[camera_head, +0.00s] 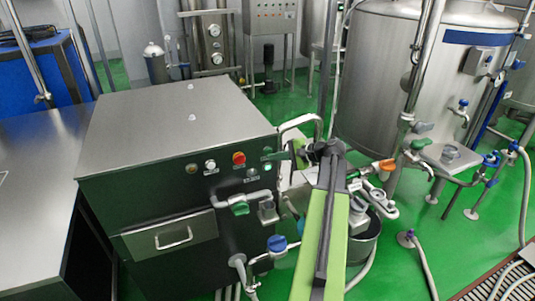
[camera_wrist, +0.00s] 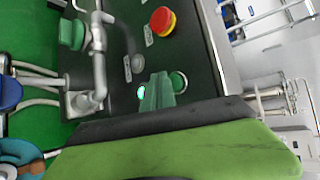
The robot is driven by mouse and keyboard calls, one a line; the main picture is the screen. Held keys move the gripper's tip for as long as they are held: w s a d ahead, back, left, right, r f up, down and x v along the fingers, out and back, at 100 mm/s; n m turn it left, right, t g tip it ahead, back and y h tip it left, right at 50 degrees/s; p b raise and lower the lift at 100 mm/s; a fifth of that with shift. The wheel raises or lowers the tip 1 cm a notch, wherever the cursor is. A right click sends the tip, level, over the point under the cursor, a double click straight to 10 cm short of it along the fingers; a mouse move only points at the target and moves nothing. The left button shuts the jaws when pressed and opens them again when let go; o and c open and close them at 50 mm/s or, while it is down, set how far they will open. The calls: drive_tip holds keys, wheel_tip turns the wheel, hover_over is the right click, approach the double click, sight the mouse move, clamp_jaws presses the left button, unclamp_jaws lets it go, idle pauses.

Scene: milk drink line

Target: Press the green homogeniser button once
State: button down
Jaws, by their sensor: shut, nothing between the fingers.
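The homogeniser is a dark steel cabinet (camera_head: 190,215) with a control panel on its front. In the wrist view, a bright green round light or button (camera_wrist: 141,92) and a second green-rimmed round button (camera_wrist: 180,82) show beside each other. I cannot tell for certain which is the task's button. My gripper (camera_wrist: 158,92) is shut and empty, its greenish tip in front of the panel between these two, partly covering them. In the head view, my gripper (camera_head: 279,156) is at the panel's right end. I cannot tell whether the tip touches a button.
A red emergency stop (camera_head: 239,158) on yellow sits left of the green controls, with a white button (camera_head: 210,166) further left. A pipe with a green valve handle (camera_head: 239,207) runs below. A large steel tank (camera_head: 385,90) stands at the right.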

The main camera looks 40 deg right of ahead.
drive_tip(key=s, duration=0.1)
drive_tip(key=s+a, duration=0.1)
drive_tip(key=s, duration=0.1)
drive_tip(key=s+a, duration=0.1)
drive_tip(key=shift+s, duration=0.35)
idle(0.8)
